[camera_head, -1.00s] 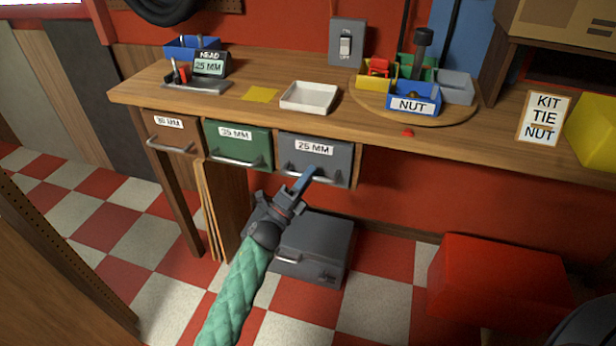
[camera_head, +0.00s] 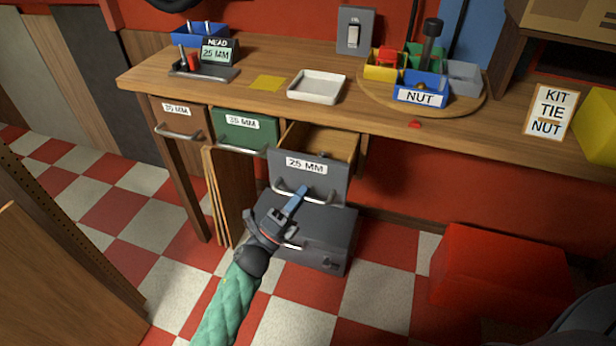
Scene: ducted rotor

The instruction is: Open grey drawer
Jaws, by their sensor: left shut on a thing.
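The grey drawer (camera_head: 325,170), labelled 25 MM, hangs under the workbench and is pulled partway out. Its wooden inside shows and the visible part looks empty. My left gripper (camera_head: 300,194) is shut on the drawer's metal handle (camera_head: 326,200), near its middle. The blue fingers hide part of the handle. My right gripper is not in view.
The closed green drawer (camera_head: 243,134) and brown drawer (camera_head: 178,118) sit to the left. A grey case (camera_head: 322,238) stands on the floor below the open drawer. A red box (camera_head: 500,265) stands on the floor at right. The workbench (camera_head: 365,122) holds a white tray (camera_head: 316,86) and bins.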

